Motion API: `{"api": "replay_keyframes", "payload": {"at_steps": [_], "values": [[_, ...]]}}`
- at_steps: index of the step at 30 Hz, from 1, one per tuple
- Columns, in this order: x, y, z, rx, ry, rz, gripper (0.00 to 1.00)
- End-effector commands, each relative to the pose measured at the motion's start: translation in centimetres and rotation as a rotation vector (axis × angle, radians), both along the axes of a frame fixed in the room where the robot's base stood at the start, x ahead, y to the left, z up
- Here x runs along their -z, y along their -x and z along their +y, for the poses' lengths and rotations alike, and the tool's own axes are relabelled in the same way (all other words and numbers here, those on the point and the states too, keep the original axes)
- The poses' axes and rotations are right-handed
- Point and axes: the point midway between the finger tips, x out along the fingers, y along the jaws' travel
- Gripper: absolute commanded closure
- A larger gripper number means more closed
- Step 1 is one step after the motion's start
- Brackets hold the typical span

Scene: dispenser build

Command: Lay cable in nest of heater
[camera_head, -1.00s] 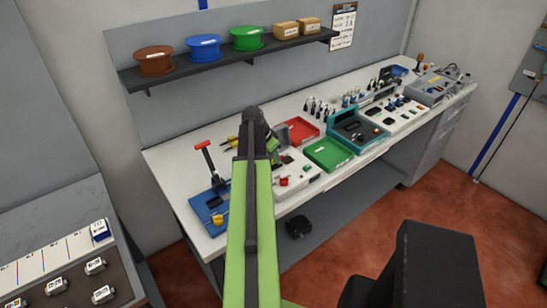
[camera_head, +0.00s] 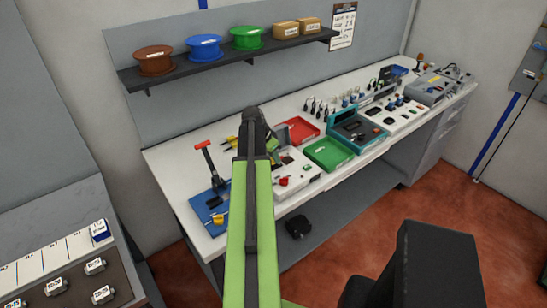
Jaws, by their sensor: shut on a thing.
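My gripper (camera_head: 271,153) is low over the front of the bench, just left of a white box (camera_head: 296,180) with a red knob, which may be the heater. My green arm covers most of the gripper from this camera. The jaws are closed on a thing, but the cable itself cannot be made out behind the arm. A nest cannot be told clearly; a dark patch shows on top of the white box beside the gripper.
A blue fixture (camera_head: 209,207) with a red-handled lever stands left of my arm. A red tray (camera_head: 301,131), a green tray (camera_head: 328,153) and a teal device (camera_head: 357,130) stand to the right. A shelf (camera_head: 228,60) with spools runs above the bench.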

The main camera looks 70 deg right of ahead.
Motion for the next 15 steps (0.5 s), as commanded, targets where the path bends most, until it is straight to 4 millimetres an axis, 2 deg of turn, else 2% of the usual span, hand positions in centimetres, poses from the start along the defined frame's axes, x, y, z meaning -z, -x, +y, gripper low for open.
{"api": "replay_keyframes", "payload": {"at_steps": [15], "values": [[1.2, 0.0, 0.0, -0.001, 0.000, 0.000, 1.00]]}}
